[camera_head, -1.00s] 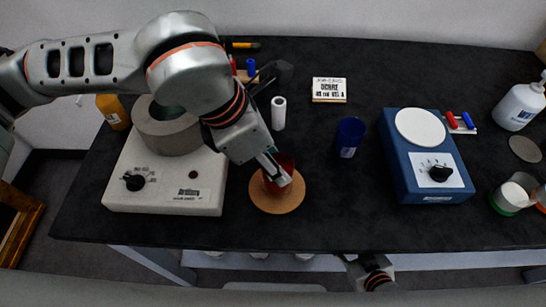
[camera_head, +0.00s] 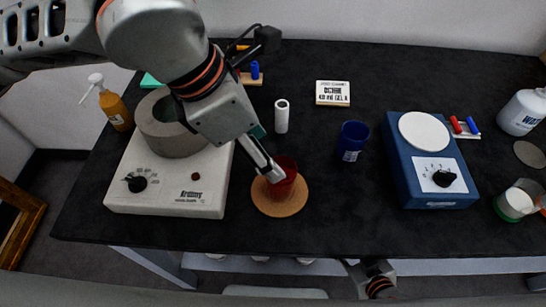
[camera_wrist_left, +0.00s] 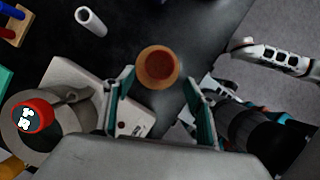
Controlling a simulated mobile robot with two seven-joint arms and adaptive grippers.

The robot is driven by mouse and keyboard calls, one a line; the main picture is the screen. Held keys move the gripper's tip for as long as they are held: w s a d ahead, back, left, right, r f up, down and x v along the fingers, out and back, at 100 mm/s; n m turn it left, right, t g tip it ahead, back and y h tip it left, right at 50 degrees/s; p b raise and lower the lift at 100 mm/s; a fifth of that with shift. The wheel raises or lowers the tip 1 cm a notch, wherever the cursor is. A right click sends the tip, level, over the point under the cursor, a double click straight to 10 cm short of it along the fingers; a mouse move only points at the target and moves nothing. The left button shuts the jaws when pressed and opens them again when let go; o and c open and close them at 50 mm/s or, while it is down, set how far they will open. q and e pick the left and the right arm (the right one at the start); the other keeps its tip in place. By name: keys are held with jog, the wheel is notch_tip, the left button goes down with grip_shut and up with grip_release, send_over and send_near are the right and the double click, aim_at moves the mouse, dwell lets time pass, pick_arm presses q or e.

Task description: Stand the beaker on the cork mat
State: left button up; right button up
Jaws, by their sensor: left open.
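The red beaker (camera_head: 287,181) stands upright on the round cork mat (camera_head: 262,205), near the bench's front edge. My left gripper (camera_head: 273,174) is at the beaker's upper left, partly covering its rim in the head view. In the left wrist view its two fingers (camera_wrist_left: 157,92) are apart with nothing between them. The beaker (camera_wrist_left: 161,65) lies beyond the fingertips there, with the mat's rim (camera_wrist_left: 143,77) around it. My right gripper (camera_head: 362,266) hangs below the bench's front edge, and its fingers are too unclear to judge.
A hotplate (camera_head: 165,195) carrying a grey ring (camera_head: 172,142) stands left of the mat. A white tube (camera_head: 281,116) and blue cup (camera_head: 352,140) stand behind. A blue device (camera_head: 430,160) is to the right, then a beaker with white contents (camera_head: 516,202). Bench between mat and device is clear.

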pick_arm(q)
jog(key=w+v, duration=0.1)
jog(key=v, duration=0.5)
jog(key=shift+s, duration=0.5)
jog(key=shift+s, duration=0.1)
